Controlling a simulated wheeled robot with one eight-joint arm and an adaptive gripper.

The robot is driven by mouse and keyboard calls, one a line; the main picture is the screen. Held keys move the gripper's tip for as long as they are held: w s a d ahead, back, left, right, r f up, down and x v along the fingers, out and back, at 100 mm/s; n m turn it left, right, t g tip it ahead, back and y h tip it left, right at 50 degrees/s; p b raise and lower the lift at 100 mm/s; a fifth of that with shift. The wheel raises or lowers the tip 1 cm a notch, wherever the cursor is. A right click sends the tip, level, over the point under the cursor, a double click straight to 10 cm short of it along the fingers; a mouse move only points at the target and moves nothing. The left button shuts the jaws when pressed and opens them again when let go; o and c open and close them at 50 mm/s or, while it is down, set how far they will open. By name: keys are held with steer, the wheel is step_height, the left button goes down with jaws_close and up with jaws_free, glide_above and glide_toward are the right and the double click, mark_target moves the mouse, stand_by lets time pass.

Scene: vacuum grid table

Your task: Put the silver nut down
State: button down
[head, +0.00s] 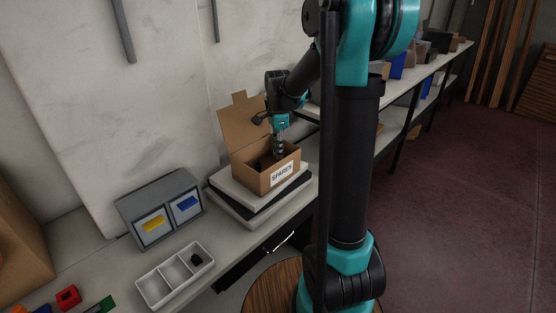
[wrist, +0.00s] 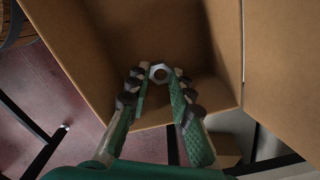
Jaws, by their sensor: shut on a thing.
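The silver nut (wrist: 159,72) is between the fingertips of my gripper (wrist: 160,76) in the wrist view. My gripper is shut on it. The cardboard box labelled SPARES (head: 268,178) stands open on a stack of pale slabs. In the head view, my gripper (head: 278,148) points down into the top of this box. The box's inside walls (wrist: 130,30) surround the nut in the wrist view. The nut is hidden in the head view. I cannot tell whether the nut touches the box floor.
The box's raised flap (head: 242,122) stands behind my gripper. A grey bin unit (head: 160,208) with yellow and blue labels stands to the left. A white divided tray (head: 176,274) holds a dark piece. Coloured blocks (head: 68,296) lie at the front left.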

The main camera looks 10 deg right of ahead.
steer(key=shift+f, duration=2.1)
steer(key=shift+f, duration=0.1)
steer(key=c, duration=1.3)
jaws_free()
steer(key=shift+c, duration=0.2)
step_height(320, 180, up, 12)
steer(key=shift+r, duration=0.15)
